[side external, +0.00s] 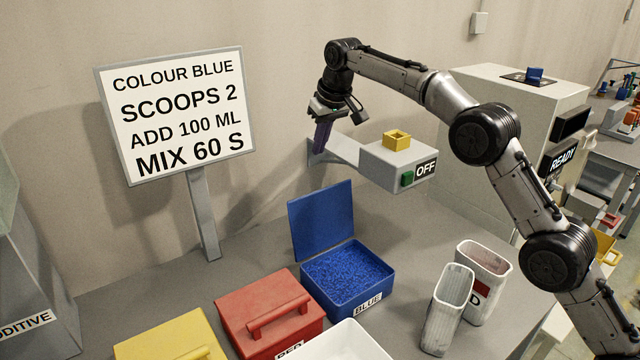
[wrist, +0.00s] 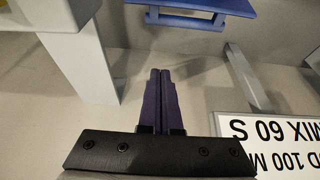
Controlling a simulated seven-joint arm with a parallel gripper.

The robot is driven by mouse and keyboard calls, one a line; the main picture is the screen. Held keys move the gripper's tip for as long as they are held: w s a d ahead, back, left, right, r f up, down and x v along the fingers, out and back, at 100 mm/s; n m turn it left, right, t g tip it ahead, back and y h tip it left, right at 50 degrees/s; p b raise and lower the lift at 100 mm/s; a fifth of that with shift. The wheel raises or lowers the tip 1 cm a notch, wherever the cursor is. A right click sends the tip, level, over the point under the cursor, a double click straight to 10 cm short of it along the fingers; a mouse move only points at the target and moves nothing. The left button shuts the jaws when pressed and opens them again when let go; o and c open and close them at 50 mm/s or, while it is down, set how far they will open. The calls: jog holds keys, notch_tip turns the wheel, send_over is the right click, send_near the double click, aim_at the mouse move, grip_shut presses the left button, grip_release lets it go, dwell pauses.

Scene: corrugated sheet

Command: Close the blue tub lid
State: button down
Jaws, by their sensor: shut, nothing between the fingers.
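The blue tub (side external: 349,292) stands on the grey bench, filled with blue granules and labelled BLUE. Its blue lid (side external: 321,221) is open, standing up at the tub's back edge and leaning slightly back. The lid also shows at the top of the wrist view (wrist: 205,8), with its handle below it. My gripper (side external: 322,140) is above and behind the lid, pointing down, clear of it. In the wrist view its two purple fingers (wrist: 160,80) are together with nothing between them.
A red lidded tub (side external: 265,310) and a yellow one (side external: 170,340) stand left of the blue tub. Two pale containers (side external: 447,305) (side external: 484,275) stand to its right. A grey fixture marked OFF (side external: 385,172) juts from the wall near my gripper. A sign (side external: 180,110) stands at left.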

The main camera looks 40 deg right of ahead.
notch_tip(320, 180, down, 10)
jog(key=shift+s, duration=0.2)
dwell(0.8)
jog(key=shift+a+f, duration=0.1)
jog(key=shift+s, duration=0.15)
